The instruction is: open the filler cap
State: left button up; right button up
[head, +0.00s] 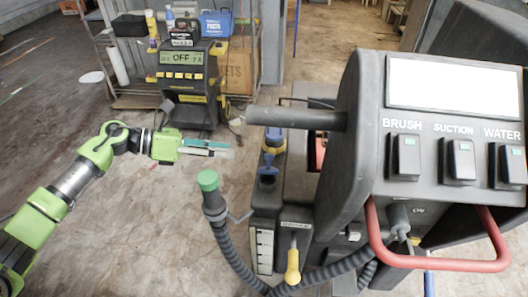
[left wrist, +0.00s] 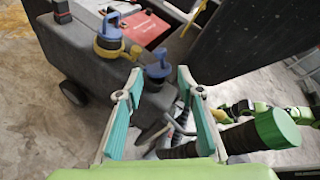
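Two blue caps sit on the dark machine. One has a yellow ring (head: 273,138), also in the left wrist view (left wrist: 108,38); the other is a plain blue cap (head: 268,162) beside it, also in the wrist view (left wrist: 158,68). I cannot tell which is the filler cap. My left gripper (head: 230,149) is open and empty, left of both caps and apart from them. In the wrist view its teal fingers stand wide apart, with the plain blue cap beyond, between the fingertips. A green arm shows small at that view's right; its gripper is unclear.
A ribbed hose with a green end cap (head: 208,180) stands just below my left gripper. The control panel (head: 453,130) and red handle (head: 440,262) fill the right. A grey bar (head: 295,118) juts out above the caps. Floor is clear at left.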

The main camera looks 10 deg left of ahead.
aim_at(269, 162)
pick_arm(q)
jog(key=x, duration=1.2)
grip_shut()
